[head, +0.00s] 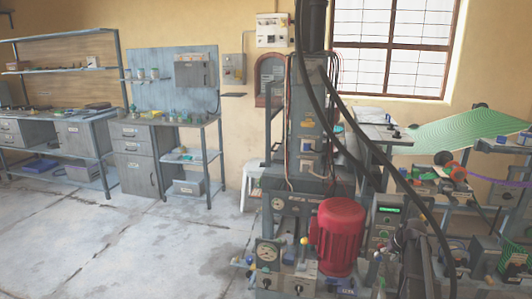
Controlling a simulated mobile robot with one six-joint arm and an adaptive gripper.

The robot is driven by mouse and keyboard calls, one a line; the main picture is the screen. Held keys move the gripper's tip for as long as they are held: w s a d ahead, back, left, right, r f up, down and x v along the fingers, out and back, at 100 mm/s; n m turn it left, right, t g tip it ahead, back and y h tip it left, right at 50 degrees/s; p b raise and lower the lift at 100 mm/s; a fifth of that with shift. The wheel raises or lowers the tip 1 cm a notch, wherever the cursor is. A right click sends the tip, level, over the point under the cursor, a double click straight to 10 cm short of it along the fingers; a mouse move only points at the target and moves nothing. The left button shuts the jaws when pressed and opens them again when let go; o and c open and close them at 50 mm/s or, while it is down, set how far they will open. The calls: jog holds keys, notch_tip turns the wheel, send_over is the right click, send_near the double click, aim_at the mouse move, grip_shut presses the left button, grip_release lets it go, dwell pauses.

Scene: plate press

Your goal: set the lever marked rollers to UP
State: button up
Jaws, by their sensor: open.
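A grey machine (312,150) stands right of centre with a red motor (338,238) at its front. Low at its front, left of the motor, are small levers. One has a blue knob (249,260) and one has a pale yellow knob (304,241). The markings beside them are too small to read. I cannot tell which lever is marked rollers or how it is set. My gripper cannot be made out in the head view. Dark parts at the bottom right hide some of the lower controls.
Black hoses (385,160) hang across the right side. Workbenches (165,125) line the left wall. The concrete floor (130,245) at the left is clear.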

jog(key=s+a+f+n+g+h, duration=0.15)
jog(key=s+a+g, duration=0.25)
jog(key=s+a, duration=2.25)
notch_tip(320, 180, up, 21)
jog(key=w+p, duration=0.2)
jog(key=p, duration=1.9)
jog(key=shift+a+r+h+p, duration=0.2)
jog(key=shift+a+h+p, duration=0.1)
jog(key=shift+a+h, duration=0.05)
